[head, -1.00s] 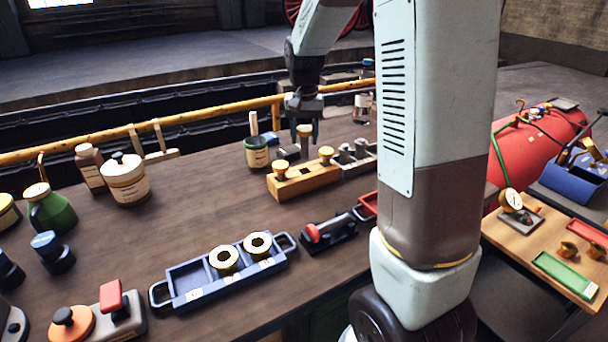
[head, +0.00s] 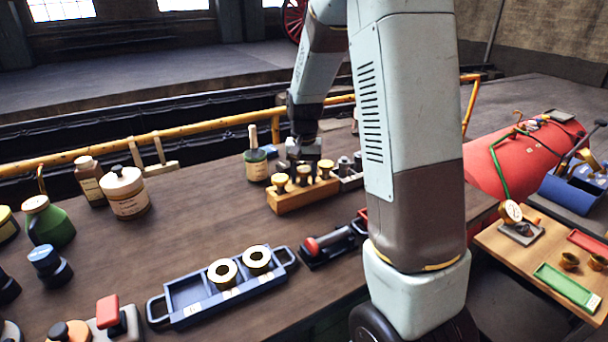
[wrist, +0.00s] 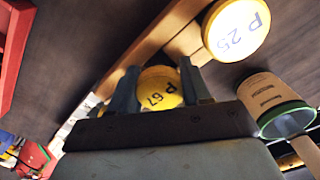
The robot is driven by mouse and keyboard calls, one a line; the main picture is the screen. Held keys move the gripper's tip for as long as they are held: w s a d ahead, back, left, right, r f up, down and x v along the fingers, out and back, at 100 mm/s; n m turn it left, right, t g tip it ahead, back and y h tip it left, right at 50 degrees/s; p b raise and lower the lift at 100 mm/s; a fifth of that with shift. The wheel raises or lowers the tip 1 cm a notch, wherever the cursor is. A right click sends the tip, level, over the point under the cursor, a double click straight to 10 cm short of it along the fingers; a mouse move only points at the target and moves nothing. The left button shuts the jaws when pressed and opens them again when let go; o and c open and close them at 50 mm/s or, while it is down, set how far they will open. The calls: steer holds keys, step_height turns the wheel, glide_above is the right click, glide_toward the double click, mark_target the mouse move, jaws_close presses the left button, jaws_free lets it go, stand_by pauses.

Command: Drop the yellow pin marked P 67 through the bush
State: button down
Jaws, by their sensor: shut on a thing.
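My gripper (head: 303,165) is shut on the yellow pin marked P 67 (wrist: 158,90); its head shows between the two fingers in the wrist view. In the head view this appears to be the middle yellow pin (head: 304,174), at the wooden rack (head: 300,197). Whether its stem sits in the rack is hidden. A yellow pin marked P 25 (wrist: 236,28) stands beside it. Another yellow pin (head: 325,167) stands at the rack's right end. Two brass ring-shaped pieces, possibly bushes, sit in a blue tray (head: 188,308): one left (head: 222,272), one right (head: 257,260).
The bench between rack and blue tray is mostly clear.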

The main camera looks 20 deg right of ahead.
steer(key=shift+f, duration=0.15)
steer(key=c, duration=0.5)
jaws_free()
step_height(320, 180, up, 13)
steer(key=s+r+n+t, duration=0.2)
steer(key=s+r, duration=0.2)
steer(key=s, duration=0.9)
steer(key=s+a+r+n+t, duration=0.1)
steer(key=s+r+n+t, duration=0.1)
steer(key=s, duration=1.2)
steer(key=shift+a+r+t, duration=0.2)
steer(key=shift+r+t, duration=0.6)
steer(key=shift+r, duration=0.25)
